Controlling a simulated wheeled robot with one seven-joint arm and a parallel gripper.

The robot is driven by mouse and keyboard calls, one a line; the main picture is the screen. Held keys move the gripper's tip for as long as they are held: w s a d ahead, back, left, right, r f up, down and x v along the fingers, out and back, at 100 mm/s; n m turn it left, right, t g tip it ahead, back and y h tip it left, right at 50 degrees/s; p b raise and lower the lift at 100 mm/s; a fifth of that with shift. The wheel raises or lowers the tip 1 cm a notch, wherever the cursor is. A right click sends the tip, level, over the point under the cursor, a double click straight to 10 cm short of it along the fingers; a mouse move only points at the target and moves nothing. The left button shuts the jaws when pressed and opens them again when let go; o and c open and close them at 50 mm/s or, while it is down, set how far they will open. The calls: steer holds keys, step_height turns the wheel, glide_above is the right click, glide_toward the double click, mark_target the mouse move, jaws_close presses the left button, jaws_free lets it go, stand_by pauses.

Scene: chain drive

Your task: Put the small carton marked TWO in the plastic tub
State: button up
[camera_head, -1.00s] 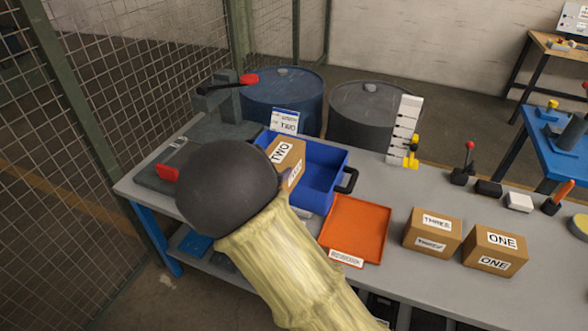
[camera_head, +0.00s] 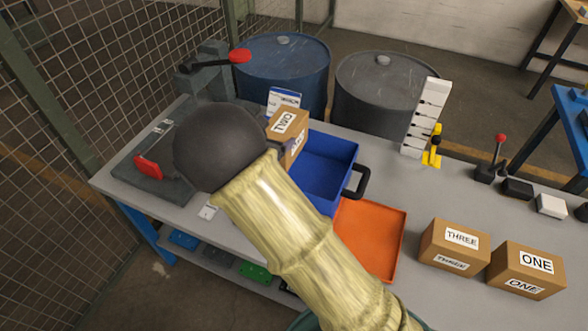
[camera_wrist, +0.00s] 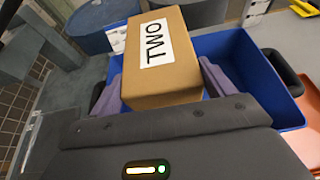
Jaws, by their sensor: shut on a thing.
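The small carton marked TWO (camera_head: 287,127) is brown with a white label. It also shows in the wrist view (camera_wrist: 162,75), between the two purple-grey fingers of my gripper (camera_wrist: 160,88). My gripper is shut on the carton. In the head view my dark wrist and pale arm hide most of the gripper. The blue plastic tub (camera_head: 330,167) has a black handle and stands on the grey bench. In the head view the carton overlaps the tub's left part. In the wrist view the tub (camera_wrist: 250,65) lies behind and right of it. The height above the tub is unclear.
An orange tray (camera_head: 375,235) is beside the tub. Cartons marked THREE (camera_head: 455,245) and ONE (camera_head: 525,270) stand to the right. A grey machine with red-tipped levers (camera_head: 165,170) is at left. A white stepped stand (camera_head: 427,115) is near the back edge.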

steer(key=shift+w+f, duration=0.1)
steer(key=shift+w, duration=0.15)
steer(key=shift+s, duration=0.2)
step_height(320, 180, down, 6)
steer(key=shift+a+r+p, duration=0.15)
steer(key=shift+r+p, duration=0.05)
steer(key=shift+p, duration=0.35)
